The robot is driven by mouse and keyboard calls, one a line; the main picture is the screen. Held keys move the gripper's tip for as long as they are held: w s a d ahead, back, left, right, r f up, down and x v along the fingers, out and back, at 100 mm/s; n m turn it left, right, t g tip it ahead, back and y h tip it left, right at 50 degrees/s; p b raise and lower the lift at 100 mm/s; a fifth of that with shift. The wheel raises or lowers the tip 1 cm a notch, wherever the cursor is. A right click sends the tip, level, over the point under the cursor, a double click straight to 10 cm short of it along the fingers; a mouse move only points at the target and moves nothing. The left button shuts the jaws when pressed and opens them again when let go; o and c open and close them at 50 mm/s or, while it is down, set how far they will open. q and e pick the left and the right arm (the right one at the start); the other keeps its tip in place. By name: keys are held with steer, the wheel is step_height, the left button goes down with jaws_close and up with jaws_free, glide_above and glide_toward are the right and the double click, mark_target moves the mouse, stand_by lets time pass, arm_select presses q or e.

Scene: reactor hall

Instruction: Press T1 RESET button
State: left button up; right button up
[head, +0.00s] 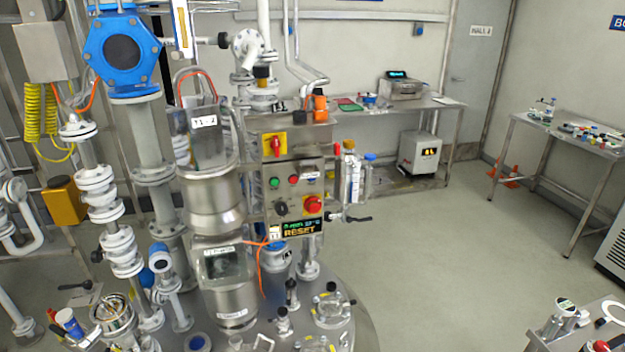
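A grey control box (265,195) stands at the centre, mounted beside a steel column. It carries a green button (274,183), a small red button (293,180), a black knob (281,207) and a large red mushroom button (312,203). A red rotary switch on a yellow plate (274,144) sits above them. I cannot tell which control is the T1 RESET button. Neither of my grippers shows in the head view.
A steel vessel (215,190) with a label that seems to read T1-2 stands left of the box. A black-handled valve (350,217) juts out to its right. A steel bench (440,103) stands behind; the floor (440,240) at right is clear.

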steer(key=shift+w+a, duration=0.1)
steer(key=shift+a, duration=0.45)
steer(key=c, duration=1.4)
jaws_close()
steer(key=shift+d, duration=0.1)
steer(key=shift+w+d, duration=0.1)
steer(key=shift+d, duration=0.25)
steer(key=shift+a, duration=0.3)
